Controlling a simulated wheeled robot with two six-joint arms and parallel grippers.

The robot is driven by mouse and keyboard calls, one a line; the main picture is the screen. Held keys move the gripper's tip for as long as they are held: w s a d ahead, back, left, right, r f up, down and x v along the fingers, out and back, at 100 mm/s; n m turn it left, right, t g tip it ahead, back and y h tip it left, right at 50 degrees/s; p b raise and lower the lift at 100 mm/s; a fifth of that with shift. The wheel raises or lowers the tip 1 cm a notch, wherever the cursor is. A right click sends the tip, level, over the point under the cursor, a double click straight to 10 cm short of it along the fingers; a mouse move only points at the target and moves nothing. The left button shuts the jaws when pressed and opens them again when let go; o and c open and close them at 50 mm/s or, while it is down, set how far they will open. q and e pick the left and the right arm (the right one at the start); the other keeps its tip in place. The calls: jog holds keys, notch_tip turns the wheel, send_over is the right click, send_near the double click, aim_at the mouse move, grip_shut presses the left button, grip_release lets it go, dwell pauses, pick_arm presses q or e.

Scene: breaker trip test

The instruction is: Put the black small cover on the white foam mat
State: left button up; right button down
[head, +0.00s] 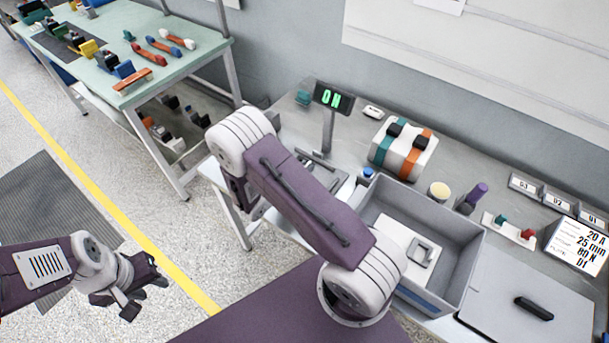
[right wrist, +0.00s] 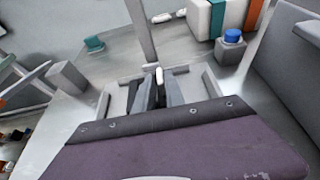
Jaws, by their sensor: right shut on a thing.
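A small black bar (head: 533,307) lies on a pale grey panel at the lower right in the head view; I cannot tell whether it is the black small cover. A white mat (head: 391,231) lies inside a grey bin, with a pale square frame (head: 421,252) on it. My right gripper (right wrist: 160,88) is shut on a narrow pale thing (right wrist: 160,75), mostly hidden between its dark fingers, above the bench left of the bin. In the head view my arm largely hides this gripper. My left gripper (head: 143,287) is open and empty over the floor at the left.
The grey bin (head: 463,240) has raised walls. Behind it stand a striped white block (head: 403,151), a yellow-topped jar (head: 439,191) and a purple-topped post (head: 474,194). A blue-capped block (right wrist: 232,42) stands near my right gripper.

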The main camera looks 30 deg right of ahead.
jog(key=shift+f, duration=2)
jog(key=shift+f, duration=0.1)
jog(key=shift+f, duration=0.1)
jog(key=c, duration=1.4)
grip_release()
